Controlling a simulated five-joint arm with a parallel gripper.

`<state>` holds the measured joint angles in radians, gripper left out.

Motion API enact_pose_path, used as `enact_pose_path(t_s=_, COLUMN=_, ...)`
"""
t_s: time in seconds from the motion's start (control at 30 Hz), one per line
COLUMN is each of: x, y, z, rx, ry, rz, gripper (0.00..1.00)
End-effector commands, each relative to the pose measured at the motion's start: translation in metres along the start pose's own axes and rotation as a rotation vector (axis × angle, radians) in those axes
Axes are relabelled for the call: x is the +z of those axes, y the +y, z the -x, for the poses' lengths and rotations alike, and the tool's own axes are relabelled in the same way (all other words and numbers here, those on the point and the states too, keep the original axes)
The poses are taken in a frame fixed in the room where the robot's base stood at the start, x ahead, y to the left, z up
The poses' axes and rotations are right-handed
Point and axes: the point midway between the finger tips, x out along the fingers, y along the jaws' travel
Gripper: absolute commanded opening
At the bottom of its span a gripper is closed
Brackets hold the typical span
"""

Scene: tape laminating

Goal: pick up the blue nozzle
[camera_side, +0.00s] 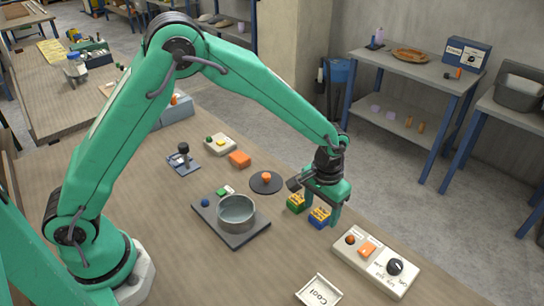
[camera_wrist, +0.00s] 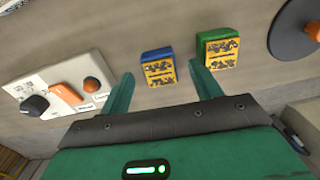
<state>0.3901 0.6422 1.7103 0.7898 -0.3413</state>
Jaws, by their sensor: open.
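The blue nozzle (camera_side: 318,219) is a small blue block with a yellow, dark-patterned face, standing on the wooden bench. In the wrist view the blue nozzle (camera_wrist: 157,67) lies between the lines of my two fingers, around their tips. My gripper (camera_side: 322,211) is green, points down over it and is open. In the wrist view my gripper (camera_wrist: 161,73) has its fingers apart, with no visible contact on the block. Part of the block is hidden by a finger in the side view.
A similar green block (camera_side: 296,204) stands close beside it; in the wrist view the green block (camera_wrist: 218,50) is near my right finger. A control box (camera_side: 376,262) with knobs lies to the right. A metal pot (camera_side: 236,213) and a dark disc (camera_side: 256,187) are to the left.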

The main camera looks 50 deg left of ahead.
Motion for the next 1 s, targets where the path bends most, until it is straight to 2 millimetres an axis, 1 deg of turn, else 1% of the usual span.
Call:
enact_pose_path(t_s=0.03, x=0.0, y=0.0, z=-0.007, rx=-0.001, ry=-0.002, rz=0.0, gripper=0.64)
enact_pose_path(t_s=0.1, x=0.0, y=0.0, z=-0.014, rx=-0.001, ry=-0.002, rz=0.0, gripper=0.64)
enact_pose_path(t_s=0.23, x=0.0, y=0.0, z=-0.02, rx=0.0, ry=0.0, rz=0.0, gripper=0.64)
enact_pose_path(t_s=0.73, x=0.0, y=0.0, z=-0.021, rx=0.0, ry=0.001, rz=0.0, gripper=0.64)
enact_pose_path(t_s=0.77, x=0.0, y=0.0, z=-0.021, rx=0.0, ry=0.001, rz=0.0, gripper=0.6)
enact_pose_path(t_s=0.8, x=0.0, y=0.0, z=-0.021, rx=0.0, ry=0.001, rz=0.0, gripper=0.52)
enact_pose_path(t_s=0.97, x=0.0, y=0.0, z=-0.021, rx=0.0, ry=0.001, rz=0.0, gripper=0.2)
enact_pose_path(t_s=1.0, x=0.0, y=0.0, z=-0.021, rx=0.0, ry=0.001, rz=0.0, gripper=0.13)
